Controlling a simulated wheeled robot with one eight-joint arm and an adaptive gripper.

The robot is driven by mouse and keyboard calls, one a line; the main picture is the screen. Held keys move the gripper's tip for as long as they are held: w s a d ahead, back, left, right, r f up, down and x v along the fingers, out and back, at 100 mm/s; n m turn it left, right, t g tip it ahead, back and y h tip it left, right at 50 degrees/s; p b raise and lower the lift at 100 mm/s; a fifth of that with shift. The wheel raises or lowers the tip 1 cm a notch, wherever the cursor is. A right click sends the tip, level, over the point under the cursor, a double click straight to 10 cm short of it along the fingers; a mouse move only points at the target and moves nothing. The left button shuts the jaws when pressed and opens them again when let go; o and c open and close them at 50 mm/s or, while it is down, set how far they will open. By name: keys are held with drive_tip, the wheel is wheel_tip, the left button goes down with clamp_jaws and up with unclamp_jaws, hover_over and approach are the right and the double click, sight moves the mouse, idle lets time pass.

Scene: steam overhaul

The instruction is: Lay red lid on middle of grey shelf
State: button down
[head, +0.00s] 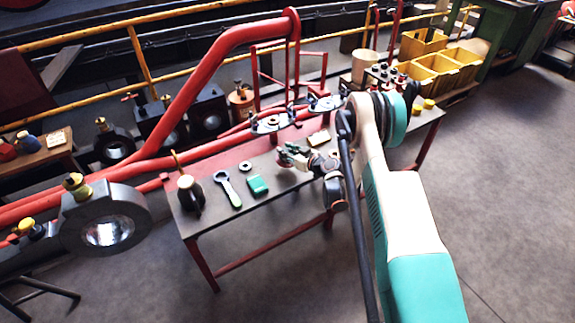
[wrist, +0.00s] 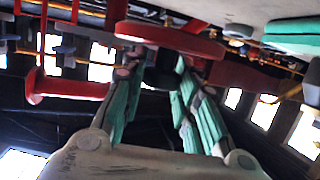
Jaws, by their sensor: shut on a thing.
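My gripper (head: 291,156) is low over the grey top of a red-legged table in the head view. In the wrist view the green fingers of my gripper (wrist: 165,72) are closed around a dark knob-like part. A flat red disc, the red lid (wrist: 170,40), sits at the fingertips beside this part. I cannot make out the lid in the head view, where the gripper covers that spot. The grey surface (head: 275,208) is the only grey shelf-like top I see clearly. Whether the lid touches it cannot be told.
Red pipes (head: 215,75) run behind. Yellow bins (head: 435,70) stand at upper right.

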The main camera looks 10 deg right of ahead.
drive_tip(key=shift+f+b, duration=0.85)
drive_tip(key=shift+f, duration=1.8)
drive_tip(key=shift+f, duration=0.15)
drive_tip(key=c, duration=1.2)
unclamp_jaws()
drive_tip(key=shift+c, duration=0.2)
